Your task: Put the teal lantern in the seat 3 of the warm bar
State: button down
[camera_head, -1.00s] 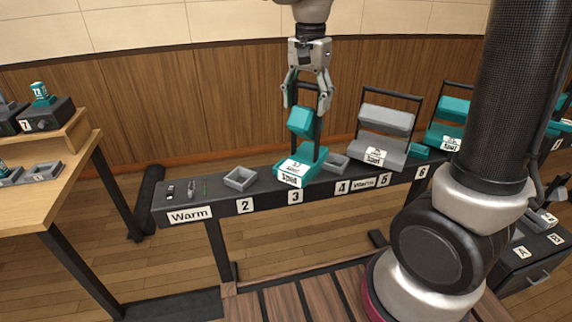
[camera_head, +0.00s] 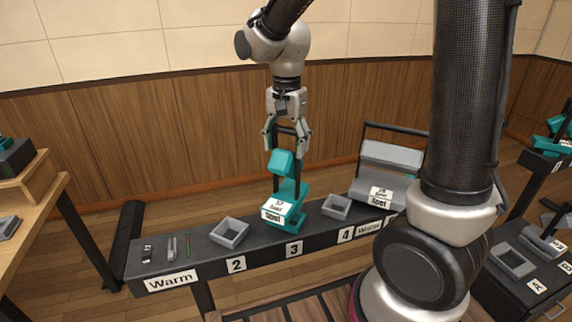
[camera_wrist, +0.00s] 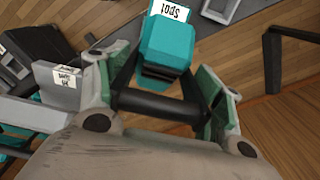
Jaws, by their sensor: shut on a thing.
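The teal lantern (camera_head: 284,192), a stepped body with a white label and a dark upright handle, stands upright over the seat 3 place of the warm bar (camera_head: 205,261). The "3" tag (camera_head: 294,249) is on the bar's front just below it. The seat itself is hidden by the lantern, so I cannot tell whether its base rests inside. My gripper (camera_head: 287,143) points down and is shut on the lantern's handle. In the wrist view the dark handle bar (camera_wrist: 155,103) lies between my fingers, with the teal body (camera_wrist: 167,48) beyond.
An empty grey seat (camera_head: 230,232) is at 2 and another (camera_head: 337,207) at 4. A grey lantern (camera_head: 390,165) stands right of seat 4. Small tools (camera_head: 170,246) lie at the bar's left end. A wooden table (camera_head: 38,205) is at the left.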

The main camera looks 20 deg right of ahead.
jog(key=shift+f, duration=2.1)
jog(key=shift+c, duration=1.2)
grip_release()
notch_tip(320, 180, up, 12)
jog(key=shift+f, duration=0.15)
jog(key=shift+s+d+r, duration=0.1)
jog(key=shift+r, duration=0.15)
jog(key=s+d+r+n+t, duration=0.1)
jog(key=s+d+n+t, duration=0.3)
jog(key=s+d+n, duration=0.5)
jog(key=s+d, duration=0.5)
jog(key=s, duration=0.5)
jog(key=shift+d, duration=0.35)
